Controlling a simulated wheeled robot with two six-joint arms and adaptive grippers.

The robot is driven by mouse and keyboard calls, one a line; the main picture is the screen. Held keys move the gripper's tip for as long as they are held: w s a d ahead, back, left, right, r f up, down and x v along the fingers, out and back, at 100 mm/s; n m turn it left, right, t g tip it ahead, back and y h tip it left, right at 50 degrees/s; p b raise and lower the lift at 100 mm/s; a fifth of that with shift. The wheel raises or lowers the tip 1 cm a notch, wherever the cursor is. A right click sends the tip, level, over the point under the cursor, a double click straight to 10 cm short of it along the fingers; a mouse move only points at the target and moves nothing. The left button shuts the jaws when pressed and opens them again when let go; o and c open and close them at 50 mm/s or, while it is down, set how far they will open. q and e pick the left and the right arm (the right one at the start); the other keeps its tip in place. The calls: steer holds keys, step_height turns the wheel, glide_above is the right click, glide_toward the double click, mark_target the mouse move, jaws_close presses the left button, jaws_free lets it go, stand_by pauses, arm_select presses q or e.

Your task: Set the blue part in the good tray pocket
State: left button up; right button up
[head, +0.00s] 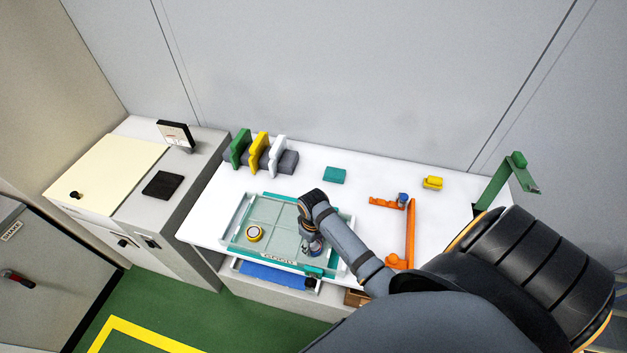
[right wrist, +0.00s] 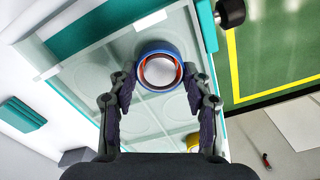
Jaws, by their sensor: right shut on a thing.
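The blue part (right wrist: 143,54) is a blue ring with a red inner edge and a pale centre. My right gripper (right wrist: 160,82) is shut on it, with a finger on each side. In the head view the gripper (head: 312,246) is over the right front of the good tray (head: 232,240). The tray has a teal rim, a clear divided insert and a GOOD label at its front. I cannot tell whether the blue part touches the pocket floor. My left gripper is not in view.
Orange fixtures (head: 410,232) with a small blue piece (head: 402,199) stand right of the tray. A yellow block (head: 432,182), a teal block (head: 334,175) and green, yellow and white upright pieces (head: 260,150) are behind. A blue open drawer (head: 265,274) is below the tray's front.

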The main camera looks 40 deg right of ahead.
steer(key=shift+f, duration=0.6)
steer(key=o, duration=1.6)
steer(key=shift+c, duration=0.2)
step_height(320, 180, up, 12)
